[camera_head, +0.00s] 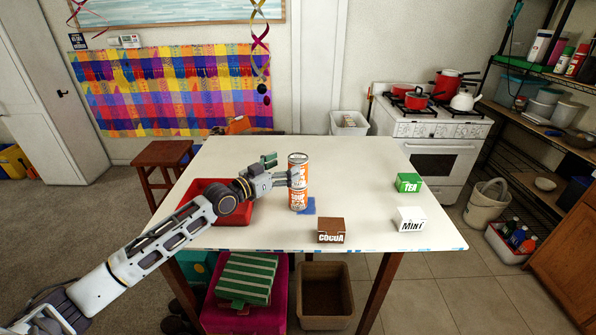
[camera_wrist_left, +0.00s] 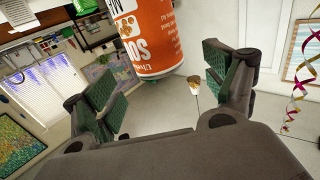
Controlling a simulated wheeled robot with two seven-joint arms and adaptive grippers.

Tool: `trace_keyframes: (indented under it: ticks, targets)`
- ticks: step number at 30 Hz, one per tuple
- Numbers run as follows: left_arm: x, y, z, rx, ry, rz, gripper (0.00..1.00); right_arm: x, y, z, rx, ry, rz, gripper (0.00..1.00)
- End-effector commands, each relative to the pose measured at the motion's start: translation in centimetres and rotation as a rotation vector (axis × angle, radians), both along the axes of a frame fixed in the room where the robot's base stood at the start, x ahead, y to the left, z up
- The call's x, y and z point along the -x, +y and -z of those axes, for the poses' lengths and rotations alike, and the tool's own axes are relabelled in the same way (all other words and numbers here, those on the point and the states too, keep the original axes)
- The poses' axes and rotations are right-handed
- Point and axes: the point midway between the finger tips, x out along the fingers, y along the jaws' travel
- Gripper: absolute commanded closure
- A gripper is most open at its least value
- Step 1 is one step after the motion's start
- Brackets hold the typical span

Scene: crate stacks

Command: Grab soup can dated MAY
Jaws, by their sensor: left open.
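Two orange and white soup cans stand stacked on the white table, an upper can (camera_head: 298,163) on a lower can (camera_head: 298,199). No date is legible on either. My left gripper (camera_head: 282,169) is open beside the stack, at its left, around the height of the upper can. One finger overlaps the cans in the picture; contact cannot be told. In the left wrist view, the left gripper (camera_wrist_left: 168,90) has both green-padded fingers spread, and an orange soup can (camera_wrist_left: 151,40) shows beyond them, with none between the pads. My right gripper is not in view.
The white table (camera_head: 360,170) holds a red tray (camera_head: 238,212) partly behind my arm, a blue patch (camera_head: 309,208) by the cans, and cocoa (camera_head: 331,231), mint (camera_head: 410,220) and tea (camera_head: 408,182) boxes. The table's back right is clear. A stool (camera_head: 163,155) stands at left.

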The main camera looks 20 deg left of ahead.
Motion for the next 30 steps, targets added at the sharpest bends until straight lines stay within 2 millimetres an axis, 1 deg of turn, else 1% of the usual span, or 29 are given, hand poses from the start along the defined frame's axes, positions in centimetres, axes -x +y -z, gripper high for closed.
trace_keyframes:
  ticks: [6,20,25,30]
  targets:
    - [-0.8,-0.5,-0.1,-0.001,0.0,0.001,0.15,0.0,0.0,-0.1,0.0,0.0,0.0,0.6]
    - [-0.9,-0.6,-0.1,-0.001,0.0,0.001,0.15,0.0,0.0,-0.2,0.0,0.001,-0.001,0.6]
    - [-1.6,-1.0,-0.2,0.002,0.0,0.002,0.15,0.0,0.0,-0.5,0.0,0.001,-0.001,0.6]
    - [-2.8,-1.7,-0.3,0.001,0.0,0.001,0.15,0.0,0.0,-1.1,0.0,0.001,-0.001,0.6]
